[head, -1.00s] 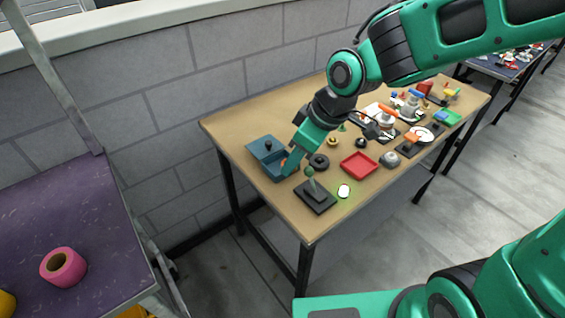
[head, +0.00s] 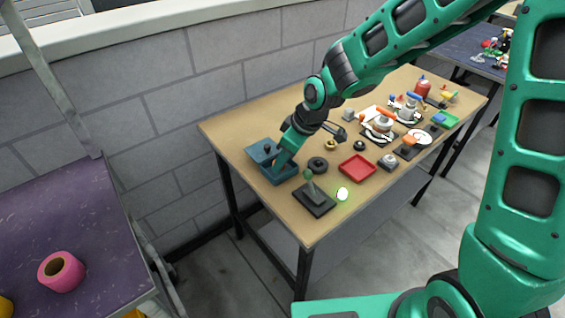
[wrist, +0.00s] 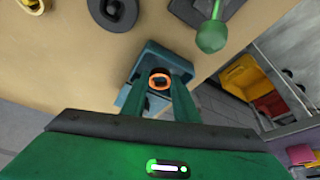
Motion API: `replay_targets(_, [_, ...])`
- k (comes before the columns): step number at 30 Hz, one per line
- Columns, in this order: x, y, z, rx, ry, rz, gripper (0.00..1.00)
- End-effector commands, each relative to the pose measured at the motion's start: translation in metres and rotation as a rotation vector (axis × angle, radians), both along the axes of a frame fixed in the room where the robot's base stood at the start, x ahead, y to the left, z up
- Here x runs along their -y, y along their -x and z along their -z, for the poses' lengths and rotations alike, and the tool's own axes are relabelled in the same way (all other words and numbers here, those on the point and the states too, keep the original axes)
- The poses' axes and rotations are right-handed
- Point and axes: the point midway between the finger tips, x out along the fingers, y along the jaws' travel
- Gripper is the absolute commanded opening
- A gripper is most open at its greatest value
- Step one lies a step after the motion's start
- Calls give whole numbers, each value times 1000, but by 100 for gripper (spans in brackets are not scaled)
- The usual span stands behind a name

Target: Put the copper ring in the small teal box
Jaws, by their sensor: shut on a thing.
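The small teal box (head: 285,177) stands at the left end of the wooden table, with a teal lid-like piece with a dark knob (head: 264,150) at its back left. My gripper (head: 281,162) points down at the box. In the wrist view its fingertips (wrist: 160,80) are shut on the orange copper ring (wrist: 153,84). The ring shows against the box (wrist: 150,48), within its outline. I cannot tell how far the ring is below the rim. In the head view the ring is hidden by the gripper.
A black ring (head: 318,165) and a green-knobbed post on a dark base (head: 315,198) stand close to the right of the box. A red tray (head: 357,168) lies further right. Several small items crowd the table's far right.

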Motion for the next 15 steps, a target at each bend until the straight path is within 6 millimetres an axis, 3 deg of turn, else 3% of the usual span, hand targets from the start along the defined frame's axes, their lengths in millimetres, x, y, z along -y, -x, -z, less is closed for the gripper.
replay_targets(4, [0, 1, 15, -1, -1, 0, 5])
replay_targets(15, [1, 0, 18, 0, -1, 1, 5])
